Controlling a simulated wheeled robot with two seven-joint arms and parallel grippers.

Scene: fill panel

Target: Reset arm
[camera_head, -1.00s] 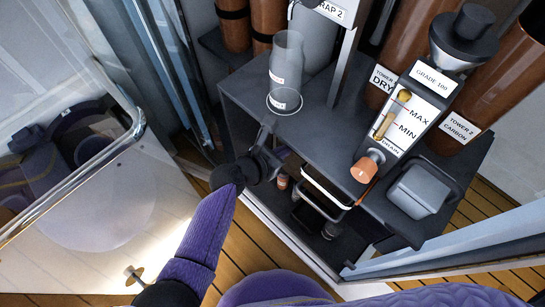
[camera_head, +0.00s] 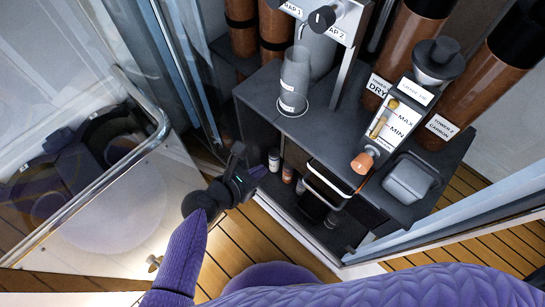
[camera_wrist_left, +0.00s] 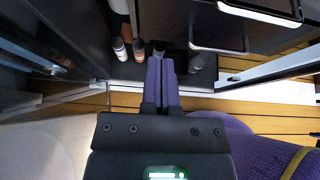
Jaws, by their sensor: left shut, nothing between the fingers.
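My left gripper (camera_head: 256,172) is shut and empty. It hangs in front of the open lower shelf of the dark cabinet, at the left front corner, apart from everything. In the left wrist view its two purple fingers (camera_wrist_left: 161,70) lie together, pointing at the shelf. My left arm comes up from the bottom of the head view. My right gripper is not in view.
The dark cabinet (camera_head: 262,95) carries a clear cylinder (camera_head: 295,75), a gauge unit (camera_head: 398,112) with an orange knob and a grey box (camera_head: 408,180). Small bottles (camera_head: 288,172) stand on its lower shelf. A glass door (camera_head: 110,180) stands open at left. Wooden floor (camera_head: 228,250) lies clear before the cabinet.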

